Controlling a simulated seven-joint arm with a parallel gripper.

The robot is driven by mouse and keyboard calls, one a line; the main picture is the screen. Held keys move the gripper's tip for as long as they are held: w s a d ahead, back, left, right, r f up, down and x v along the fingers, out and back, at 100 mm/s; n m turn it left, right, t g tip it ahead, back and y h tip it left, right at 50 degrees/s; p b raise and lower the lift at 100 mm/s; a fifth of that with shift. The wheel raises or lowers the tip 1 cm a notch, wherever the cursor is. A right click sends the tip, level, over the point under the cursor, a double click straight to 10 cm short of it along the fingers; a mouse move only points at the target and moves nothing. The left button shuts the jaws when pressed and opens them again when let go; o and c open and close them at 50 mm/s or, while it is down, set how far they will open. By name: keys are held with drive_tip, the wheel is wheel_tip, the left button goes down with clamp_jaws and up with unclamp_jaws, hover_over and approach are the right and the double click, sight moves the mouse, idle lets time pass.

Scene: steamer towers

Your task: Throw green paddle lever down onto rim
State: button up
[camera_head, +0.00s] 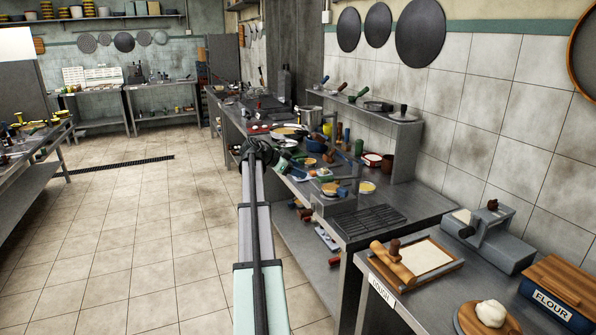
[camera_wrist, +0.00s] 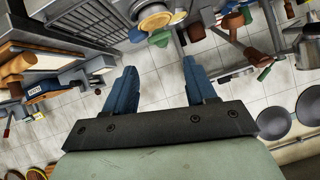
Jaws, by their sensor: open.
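Ahead of the fingers, at the top of that view, stands a round, pale steamer-like piece (camera_wrist: 153,16) with a yellow top and a light rim. A green paddle-shaped piece (camera_wrist: 160,38) shows at its near side, apart from my fingers; it looks like the green paddle lever, but its pose against the rim is unclear. In the head view, my arm ends beside the crowded counter, and I cannot clearly make out the lever or the fingers there.
The steel counter (camera_head: 420,207) along the right wall holds several pans, bowls and coloured handles. A raised shelf (camera_head: 400,116) stands behind. Nearer are a board with a rolling pin (camera_head: 394,262), a press (camera_head: 490,235) and a flour box (camera_head: 556,290). The floor at left is clear.

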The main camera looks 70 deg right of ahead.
sight(326, 177)
drive_tip(key=shift+c, duration=0.5)
